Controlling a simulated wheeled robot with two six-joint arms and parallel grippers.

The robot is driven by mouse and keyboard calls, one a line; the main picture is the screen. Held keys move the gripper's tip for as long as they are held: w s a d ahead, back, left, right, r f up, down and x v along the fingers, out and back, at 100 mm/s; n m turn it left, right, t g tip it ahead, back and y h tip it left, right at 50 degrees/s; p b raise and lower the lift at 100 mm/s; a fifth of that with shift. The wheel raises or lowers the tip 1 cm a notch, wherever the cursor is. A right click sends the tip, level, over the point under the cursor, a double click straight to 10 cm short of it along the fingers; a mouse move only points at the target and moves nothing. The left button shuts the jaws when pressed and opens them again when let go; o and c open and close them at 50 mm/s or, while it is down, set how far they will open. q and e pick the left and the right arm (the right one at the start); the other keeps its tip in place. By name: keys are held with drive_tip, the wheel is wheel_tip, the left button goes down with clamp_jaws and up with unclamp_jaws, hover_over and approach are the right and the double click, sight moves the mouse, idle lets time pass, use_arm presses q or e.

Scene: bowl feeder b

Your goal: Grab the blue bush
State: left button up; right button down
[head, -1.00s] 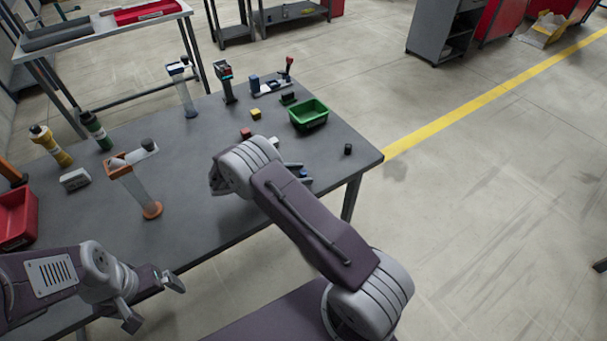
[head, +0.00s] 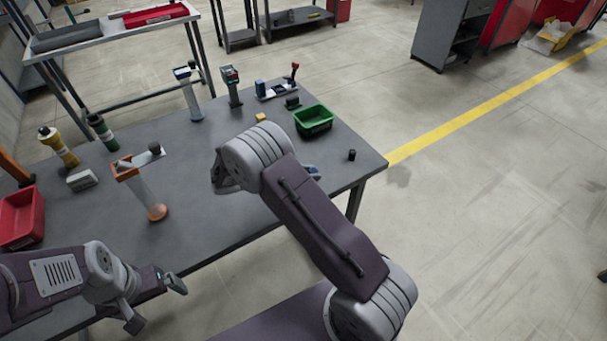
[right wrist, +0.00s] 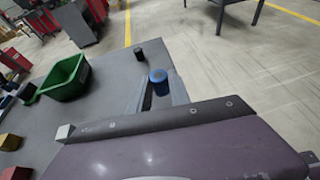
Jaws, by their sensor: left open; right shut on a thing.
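The blue bush (right wrist: 158,83) is a small blue cylinder. In the right wrist view it sits between the fingertips of my right gripper (right wrist: 160,93), which is shut on it. I cannot tell whether it is clear of the table. In the head view my right arm hides most of that gripper, and the bush cannot be made out clearly. My left gripper (head: 158,304) is open and empty at the lower left, by the table's front edge.
A green bin (head: 314,120) stands towards the table's right end, with a black cylinder (head: 351,155) near the edge. A yellow block (head: 261,117) lies left of the bin.

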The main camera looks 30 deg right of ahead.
drive_tip(key=s+r, duration=0.5)
drive_tip(key=s, duration=0.3)
drive_tip(key=shift+s+d, duration=0.35)
